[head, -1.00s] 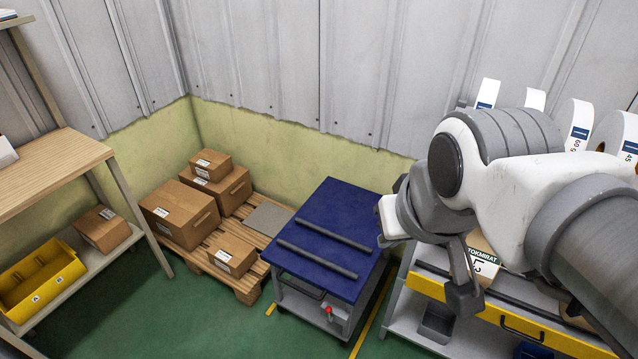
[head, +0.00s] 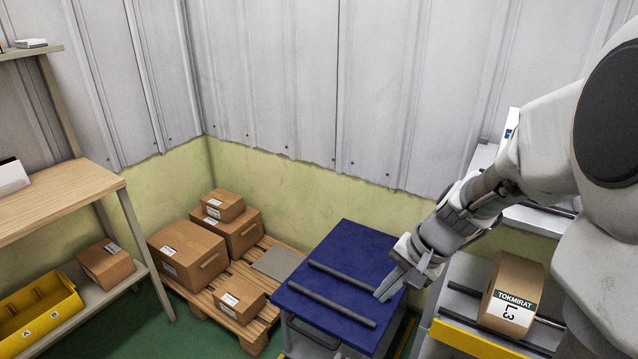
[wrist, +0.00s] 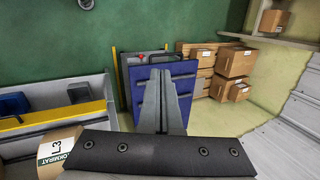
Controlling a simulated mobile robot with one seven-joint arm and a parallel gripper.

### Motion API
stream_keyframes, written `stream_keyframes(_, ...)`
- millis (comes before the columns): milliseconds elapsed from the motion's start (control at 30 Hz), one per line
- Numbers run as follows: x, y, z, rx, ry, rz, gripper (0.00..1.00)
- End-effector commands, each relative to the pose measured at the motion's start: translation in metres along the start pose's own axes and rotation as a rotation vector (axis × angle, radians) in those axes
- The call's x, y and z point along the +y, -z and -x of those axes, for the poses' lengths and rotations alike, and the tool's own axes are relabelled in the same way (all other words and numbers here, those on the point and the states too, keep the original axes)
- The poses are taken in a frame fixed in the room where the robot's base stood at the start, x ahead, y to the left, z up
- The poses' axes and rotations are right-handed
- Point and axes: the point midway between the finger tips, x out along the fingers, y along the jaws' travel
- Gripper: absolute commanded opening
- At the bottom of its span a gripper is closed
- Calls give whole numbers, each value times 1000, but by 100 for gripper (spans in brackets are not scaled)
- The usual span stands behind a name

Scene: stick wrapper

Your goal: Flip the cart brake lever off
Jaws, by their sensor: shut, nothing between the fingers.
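The cart has a blue top (head: 350,245) with two dark bars across it, and it also shows in the wrist view (wrist: 184,84). A small red knob (wrist: 140,57), apparently the brake lever's end, is at the cart's edge in the wrist view, left of and beyond my fingertips. The lever is outside the head view, and its exact position is too small to tell. My gripper (head: 382,296) is shut and empty, pointing down over the right side of the cart top. Its closed fingers also show in the wrist view (wrist: 161,75), apart from the red knob.
A workbench with a yellow edge (head: 475,338) and a large labelled roll (head: 512,292) stands right of the cart. A pallet (head: 235,318) with cardboard boxes stands to its left. A corrugated wall rises behind. Green floor shows beside the cart (wrist: 160,30).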

Motion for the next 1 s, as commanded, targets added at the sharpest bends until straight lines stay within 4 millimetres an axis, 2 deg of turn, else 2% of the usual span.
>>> stream_keyframes(33,9,12,-21,-26,15,-57,0)
stream_keyframes(267,39,53,-91,-108,101,-298,0)
stream_keyframes(500,80,89,-168,-182,206,-571,0)
stream_keyframes(733,124,113,-245,-245,315,-849,0)
stream_keyframes(1000,176,126,-337,-314,448,-1198,0)
